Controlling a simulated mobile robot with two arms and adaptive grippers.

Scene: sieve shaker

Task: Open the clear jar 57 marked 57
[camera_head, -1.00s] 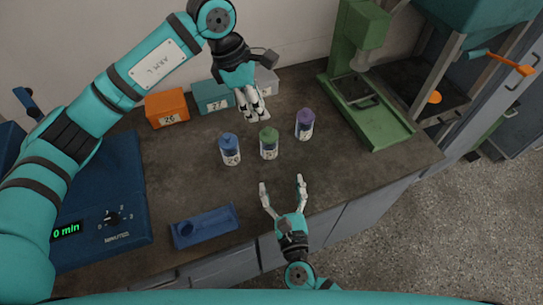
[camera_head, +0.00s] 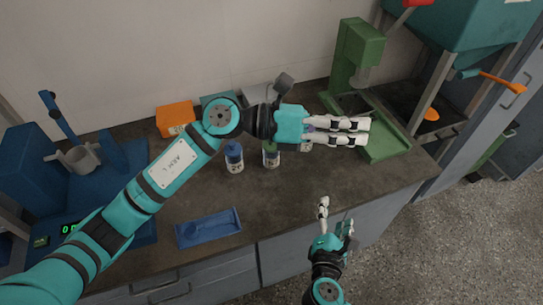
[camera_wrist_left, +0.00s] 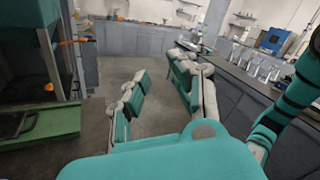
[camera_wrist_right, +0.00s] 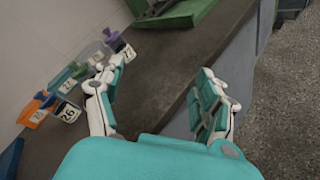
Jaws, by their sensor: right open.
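Three jars stand on the dark bench: a blue-lidded jar (camera_head: 233,158), a green-lidded jar (camera_head: 271,155) and a purple-lidded jar (camera_head: 306,147). My left gripper (camera_head: 365,132) partly covers the purple-lidded jar in the head view. In the right wrist view the purple-lidded jar (camera_wrist_right: 112,38) and blue-lidded jar (camera_wrist_right: 68,112) show labels. I cannot read for certain which is 57. My left gripper is open, pointing right above the bench, fingers apart and empty in the left wrist view (camera_wrist_left: 165,80). My right gripper (camera_head: 336,212) is open and empty by the front bench edge.
An orange bin (camera_head: 175,117) and a teal bin stand along the wall. A blue tray (camera_head: 208,228) lies at the front. A green press stand (camera_head: 385,140) is at the right, and a blue shaker (camera_head: 85,170) at the left.

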